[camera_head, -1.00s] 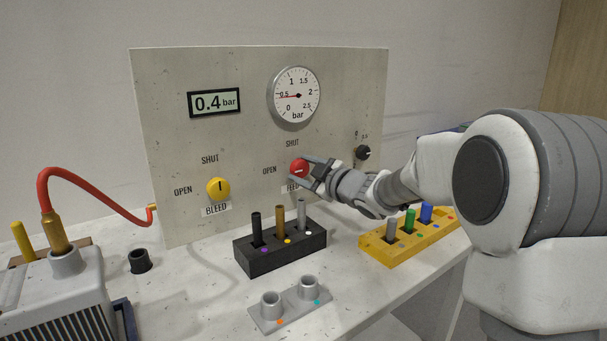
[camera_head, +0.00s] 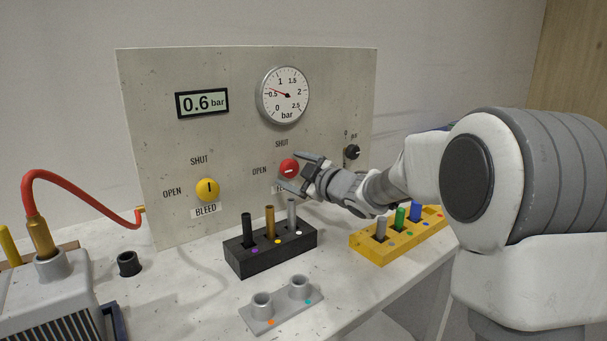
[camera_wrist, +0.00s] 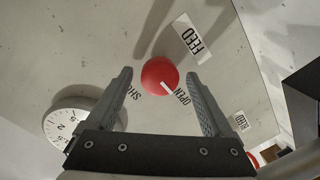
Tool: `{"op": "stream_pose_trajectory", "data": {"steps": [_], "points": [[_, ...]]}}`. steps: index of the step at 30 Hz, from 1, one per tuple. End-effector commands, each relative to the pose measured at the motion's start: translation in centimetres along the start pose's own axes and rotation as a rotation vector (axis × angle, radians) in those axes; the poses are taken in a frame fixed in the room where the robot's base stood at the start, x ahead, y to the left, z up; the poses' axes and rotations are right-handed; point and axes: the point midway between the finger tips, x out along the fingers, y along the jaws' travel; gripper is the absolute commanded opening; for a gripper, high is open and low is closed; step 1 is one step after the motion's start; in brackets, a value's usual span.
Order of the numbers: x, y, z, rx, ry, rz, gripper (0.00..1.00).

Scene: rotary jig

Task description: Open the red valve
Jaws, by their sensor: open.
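The red valve (camera_head: 289,168) is a round knob on the upright panel, between its SHUT and OPEN labels and the FEED label. Its white mark points left toward OPEN in the head view. In the wrist view the red valve (camera_wrist: 157,74) lies beyond and between the fingertips, and its white mark points at the word OPEN. My gripper (camera_head: 297,173) is open in front of the knob, fingers on either side with gaps. In the wrist view my gripper (camera_wrist: 160,76) holds nothing.
A yellow BLEED knob (camera_head: 207,189) is left on the panel (camera_head: 150,130). The display (camera_head: 202,103) reads 0.6 bar; a round gauge (camera_head: 283,95) is above. A black block (camera_head: 270,256), a yellow block (camera_head: 385,248) and a grey holder (camera_head: 284,314) stand below.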

Motion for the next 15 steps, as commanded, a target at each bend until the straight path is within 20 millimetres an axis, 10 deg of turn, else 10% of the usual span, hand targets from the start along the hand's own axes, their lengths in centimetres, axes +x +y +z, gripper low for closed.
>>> {"op": "stream_pose_trajectory", "data": {"steps": [15], "points": [[-9.8,0.3,-0.1,0.000,-0.005,0.003,0.86]]}}
